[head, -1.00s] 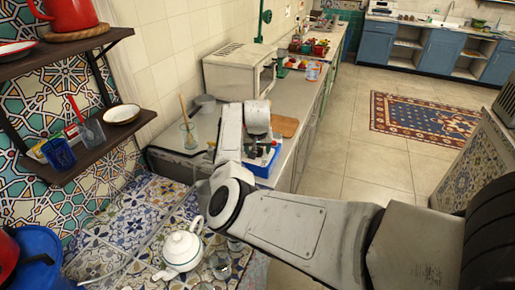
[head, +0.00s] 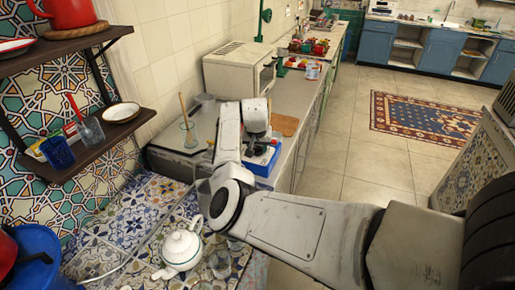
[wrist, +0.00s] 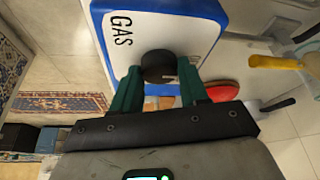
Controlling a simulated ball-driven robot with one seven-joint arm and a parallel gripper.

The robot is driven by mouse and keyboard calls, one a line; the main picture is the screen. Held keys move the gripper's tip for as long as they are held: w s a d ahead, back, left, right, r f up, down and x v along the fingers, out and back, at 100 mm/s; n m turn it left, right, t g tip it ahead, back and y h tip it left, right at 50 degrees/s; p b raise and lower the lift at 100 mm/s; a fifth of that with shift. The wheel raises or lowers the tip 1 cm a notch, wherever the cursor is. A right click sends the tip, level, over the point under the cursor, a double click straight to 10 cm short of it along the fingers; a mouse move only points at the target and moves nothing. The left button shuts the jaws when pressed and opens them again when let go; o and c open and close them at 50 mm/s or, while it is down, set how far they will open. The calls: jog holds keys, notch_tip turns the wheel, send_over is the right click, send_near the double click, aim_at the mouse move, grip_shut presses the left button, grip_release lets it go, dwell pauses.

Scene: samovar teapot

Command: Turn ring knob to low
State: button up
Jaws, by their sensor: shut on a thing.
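A white panel with a blue border and the word GAS (wrist: 160,25) fills the top of the wrist view. A round black knob (wrist: 158,66) sits on its lower part, between the two green fingers of my gripper (wrist: 159,74). The fingers are shut on the knob from both sides. In the head view the blue unit (head: 262,162) is on the counter below my gripper, whose fingertips and the knob are hidden there. I cannot read any setting marks around the knob.
A glass jar with a wooden stick (head: 189,132) stands left of my arm. A white oven-like appliance (head: 238,72) is behind. A white teapot (head: 182,247) and a glass (head: 220,263) stand on the tiled surface in front.

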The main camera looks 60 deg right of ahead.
jog(key=m+b, duration=0.1)
jog(key=m, duration=0.1)
jog(key=m+g+b, duration=0.1)
jog(key=b, duration=0.1)
jog(key=shift+w+f+m+h, duration=0.1)
jog(key=shift+f+m+h, duration=0.1)
jog(key=shift+m+h, duration=0.15)
jog(key=shift+w+r+m+g+b, duration=0.15)
jog(key=shift+m+g+b, duration=0.85)
jog(key=shift+m+b, duration=0.85)
jog(key=shift+r+m, duration=0.1)
jog(key=shift+m, duration=0.3)
jog(key=o, duration=1)
jog(key=v, duration=1)
jog(key=shift+w+r+b, duration=0.1)
jog(key=shift+r+b, duration=0.3)
